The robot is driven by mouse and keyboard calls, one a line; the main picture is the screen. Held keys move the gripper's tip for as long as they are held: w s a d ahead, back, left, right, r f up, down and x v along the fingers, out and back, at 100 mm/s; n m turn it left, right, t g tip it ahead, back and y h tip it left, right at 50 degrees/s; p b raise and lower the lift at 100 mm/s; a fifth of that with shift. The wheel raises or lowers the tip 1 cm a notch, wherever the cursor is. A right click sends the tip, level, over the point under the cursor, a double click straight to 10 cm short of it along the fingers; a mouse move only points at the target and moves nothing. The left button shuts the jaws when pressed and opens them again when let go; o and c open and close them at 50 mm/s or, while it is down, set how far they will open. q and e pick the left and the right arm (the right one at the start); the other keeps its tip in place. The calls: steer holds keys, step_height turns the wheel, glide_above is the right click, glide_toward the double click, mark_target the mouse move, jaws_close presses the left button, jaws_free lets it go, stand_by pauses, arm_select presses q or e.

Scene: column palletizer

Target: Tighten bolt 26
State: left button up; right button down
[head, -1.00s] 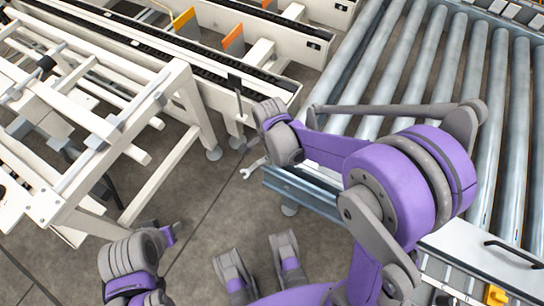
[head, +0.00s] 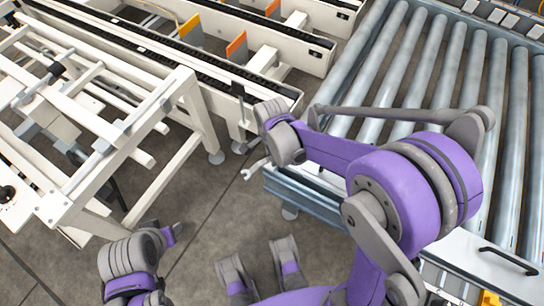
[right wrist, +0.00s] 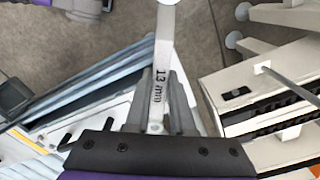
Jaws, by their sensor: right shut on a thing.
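My right gripper (right wrist: 160,122) is shut on a grey open-ended wrench (right wrist: 161,72) marked 13 mm. In the head view the wrench's open jaw (head: 247,174) sticks out below my right wrist, over the floor gap between the white frame and the roller conveyor. The jaw looks clear of any bolt. My right gripper's fingers are mostly hidden behind the wrist in the head view. I cannot pick out bolt 26 in either view.
A roller conveyor (head: 375,92) stands at the right, its blue-grey side rail close to the wrench. A white tubular frame (head: 150,195) stands at the left. White chain-conveyor beams (head: 255,85) with orange plates (head: 236,46) lie at the back. Bare floor (head: 215,225) lies between them.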

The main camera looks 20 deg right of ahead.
steer(key=shift+r, duration=0.1)
steer(key=shift+r+p, duration=1.7)
steer(key=shift+r, duration=0.7)
